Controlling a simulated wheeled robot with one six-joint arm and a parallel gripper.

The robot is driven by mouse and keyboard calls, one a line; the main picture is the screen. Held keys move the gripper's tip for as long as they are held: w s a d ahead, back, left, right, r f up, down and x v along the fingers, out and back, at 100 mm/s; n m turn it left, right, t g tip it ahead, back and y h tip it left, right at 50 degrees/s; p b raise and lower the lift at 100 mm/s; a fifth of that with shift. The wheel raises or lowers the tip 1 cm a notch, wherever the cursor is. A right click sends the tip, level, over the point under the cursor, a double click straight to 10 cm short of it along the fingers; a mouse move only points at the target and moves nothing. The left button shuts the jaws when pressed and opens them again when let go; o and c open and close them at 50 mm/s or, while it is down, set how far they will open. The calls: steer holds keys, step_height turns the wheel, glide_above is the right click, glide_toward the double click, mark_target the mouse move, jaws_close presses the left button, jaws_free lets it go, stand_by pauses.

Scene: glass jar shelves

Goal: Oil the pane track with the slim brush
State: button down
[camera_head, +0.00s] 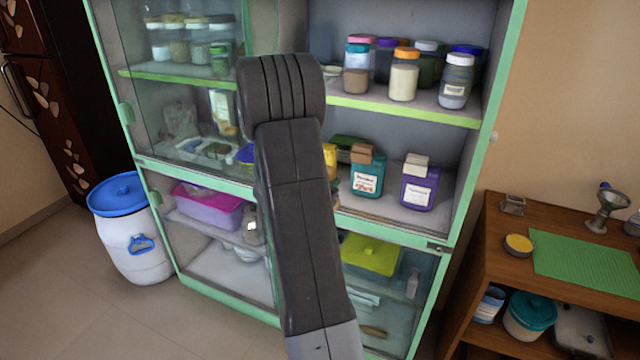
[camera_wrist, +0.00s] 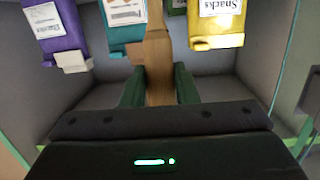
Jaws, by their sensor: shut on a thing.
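My gripper (camera_wrist: 158,88) shows in the wrist view with its two dark green fingers shut on a slim wooden brush (camera_wrist: 157,58). The light-brown handle points up the picture, away from the wrist, between a teal container and a yellow one; its bristles cannot be made out. In the head view my dark arm hides the gripper and the brush. The green cabinet's middle rail (camera_head: 205,178), where the pane track appears to run, crosses below the middle shelf. A glass pane (camera_head: 180,100) covers the left half; the right half is open.
Purple (camera_head: 418,185) and teal (camera_head: 367,172) containers stand on the middle shelf, with jars (camera_head: 404,75) above. A yellow container (camera_wrist: 215,22) is close in the wrist view. A wooden side table (camera_head: 490,235) stands right, a white barrel (camera_head: 140,240) left.

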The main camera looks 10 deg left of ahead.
steer(key=shift+d, duration=0.2)
steer(key=shift+s+d, duration=0.1)
steer(key=shift+s+d+b, duration=0.2)
steer(key=shift+d+b, duration=0.05)
steer(key=shift+d, duration=0.4)
steer(key=shift+s+d+b, duration=0.25)
steer(key=shift+d+b, duration=0.05)
steer(key=shift+d, duration=0.4)
steer(key=shift+s+d+b, duration=0.2)
steer(key=shift+d+b, duration=0.05)
steer(key=shift+d, duration=0.4)
steer(key=shift+s+d+b, duration=0.25)
steer(key=shift+d+b, duration=0.05)
steer(key=shift+d, duration=0.4)
steer(key=shift+s+d+b, duration=0.2)
steer(key=shift+d+b, duration=0.1)
steer(key=shift+d, duration=0.45)
steer(key=shift+s+d+b, duration=0.25)
steer(key=shift+d+b, duration=0.05)
steer(key=shift+d, duration=0.5)
steer(key=d+b, duration=0.1)
steer(key=d, duration=0.1)
steer(key=s+d+b, duration=0.1)
steer(key=d, duration=0.1)
steer(key=shift+s, duration=0.15)
steer(key=shift+r, duration=0.15)
